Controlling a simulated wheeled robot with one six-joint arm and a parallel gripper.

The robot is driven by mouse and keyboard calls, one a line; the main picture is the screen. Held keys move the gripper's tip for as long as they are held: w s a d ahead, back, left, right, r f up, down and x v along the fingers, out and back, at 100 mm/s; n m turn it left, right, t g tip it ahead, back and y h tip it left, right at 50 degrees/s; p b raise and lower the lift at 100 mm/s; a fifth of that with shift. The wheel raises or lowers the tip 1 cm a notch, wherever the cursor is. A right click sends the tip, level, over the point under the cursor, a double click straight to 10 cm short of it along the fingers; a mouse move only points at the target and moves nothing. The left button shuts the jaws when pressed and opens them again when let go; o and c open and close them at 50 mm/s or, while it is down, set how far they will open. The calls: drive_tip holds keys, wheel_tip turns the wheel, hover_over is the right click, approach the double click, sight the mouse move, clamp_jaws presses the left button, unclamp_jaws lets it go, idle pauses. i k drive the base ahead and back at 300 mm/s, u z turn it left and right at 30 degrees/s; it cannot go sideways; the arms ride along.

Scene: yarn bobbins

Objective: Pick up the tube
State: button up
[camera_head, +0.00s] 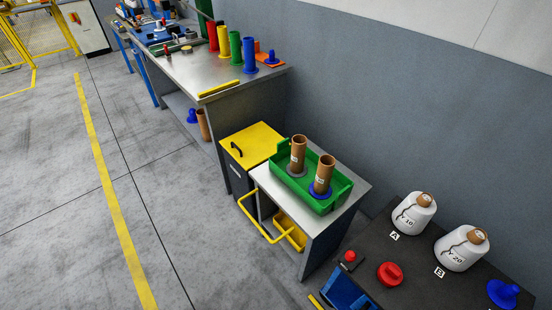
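Two brown cardboard tubes stand upright in a green tray (332,202) on a small metal table. The left tube (298,152) stands on a grey base, and the right tube (324,172) stands on a blue base. Further back, a row of coloured tubes stands on the long bench: red (213,37), yellow (223,42), green (236,48) and blue (250,53). Another brown tube (203,125) is on the shelf below that bench. Which tube the task means, I cannot tell. My gripper is not in view.
White yarn bobbins (413,215) (461,250) stand on a dark table at the lower right, with red and blue knob-like pieces. A yellow-topped cabinet (252,141) adjoins the metal table. A yellow rail (256,222) juts out in front. The floor at left is open.

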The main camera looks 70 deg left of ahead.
sight(298, 141)
drive_tip(key=u, duration=2.95)
drive_tip(key=k, duration=1.3)
drive_tip(key=u, duration=0.75)
drive_tip(key=i, duration=3)
drive_tip(key=z, duration=1.8)
drive_tip(key=i, duration=1)
drive_tip(key=z, duration=0.85)
